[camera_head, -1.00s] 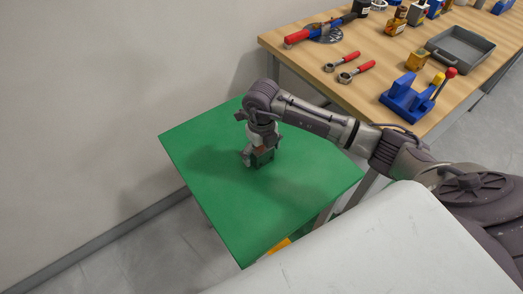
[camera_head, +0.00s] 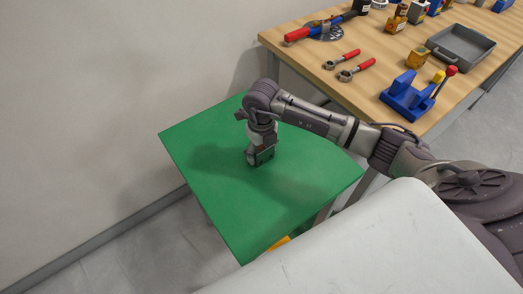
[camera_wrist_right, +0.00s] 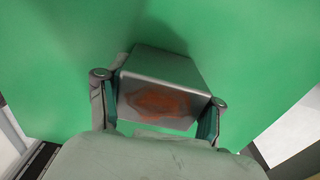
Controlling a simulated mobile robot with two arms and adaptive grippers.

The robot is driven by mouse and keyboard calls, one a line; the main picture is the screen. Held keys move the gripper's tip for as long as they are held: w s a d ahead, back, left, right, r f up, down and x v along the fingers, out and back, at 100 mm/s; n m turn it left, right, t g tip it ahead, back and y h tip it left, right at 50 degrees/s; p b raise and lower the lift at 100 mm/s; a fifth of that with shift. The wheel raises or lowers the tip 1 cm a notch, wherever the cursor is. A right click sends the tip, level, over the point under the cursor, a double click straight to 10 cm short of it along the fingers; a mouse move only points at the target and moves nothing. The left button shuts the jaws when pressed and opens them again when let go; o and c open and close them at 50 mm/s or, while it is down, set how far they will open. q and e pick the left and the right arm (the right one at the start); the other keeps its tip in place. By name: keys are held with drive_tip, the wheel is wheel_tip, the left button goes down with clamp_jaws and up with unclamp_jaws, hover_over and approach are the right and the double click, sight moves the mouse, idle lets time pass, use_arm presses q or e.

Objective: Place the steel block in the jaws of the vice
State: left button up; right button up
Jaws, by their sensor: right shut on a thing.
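The steel block (camera_wrist_right: 160,85) is grey with a rusty reddish patch, and it sits between the two fingers of my right gripper in the right wrist view. My right gripper (camera_head: 260,157) is shut on it, pointing down at the green table (camera_head: 205,175). In the head view the block is mostly hidden by the fingers, and I cannot tell whether it touches the table top. The blue vice (camera_head: 407,97) stands on the wooden workbench at the right, away from the gripper, with a red-knobbed lever beside it. My left gripper is not in view.
The wooden workbench (camera_head: 330,95) holds two red-handled tools (camera_head: 356,70), a grey tray (camera_head: 460,50), a small yellow-brown object (camera_head: 418,58) and several bottles at the back. A pale wall borders the green table on the left. The green table is otherwise clear.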

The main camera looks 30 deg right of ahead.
drive_tip(key=shift+w+r, duration=0.1)
drive_tip(key=shift+r, duration=0.4)
wheel_tip(320, 180, up, 3)
drive_tip(key=shift+f+b, duration=0.2)
drive_tip(key=shift+b, duration=0.3)
drive_tip(key=s+d+r+b, duration=0.2)
drive_tip(key=s+d+r, duration=0.5)
drive_tip(key=d, duration=0.2)
drive_tip(key=shift+s+r, duration=0.35)
